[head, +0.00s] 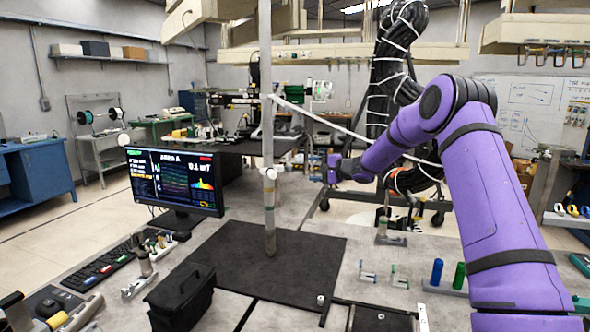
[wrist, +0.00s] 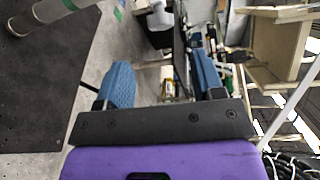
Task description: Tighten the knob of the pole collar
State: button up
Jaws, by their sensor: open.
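The pole (head: 267,110) stands upright on a dark mat, a little left of centre in the head view. A pale collar (head: 269,173) sits around it at about mid-height. Its knob is too small to make out clearly. Part of the pole (wrist: 50,10) also shows at the top left of the wrist view. My gripper (head: 331,167) is to the right of the collar, apart from it. In the wrist view my gripper (wrist: 160,62) has its two blue fingers spread wide, with nothing held between them.
A monitor (head: 175,180) stands left of the pole, with a black bag (head: 181,297) in front. The dark mat (head: 300,262) is mostly bare. Blue and green cylinders (head: 448,273) stand at the right. A black cable bundle (head: 385,95) hangs behind my arm.

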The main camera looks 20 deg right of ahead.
aim_at(289, 168)
jog(key=x, duration=1)
jog(key=shift+w+a+f, duration=0.1)
jog(key=shift+w+a, duration=0.1)
jog(key=shift+a, duration=0.05)
jog(key=c, duration=0.9)
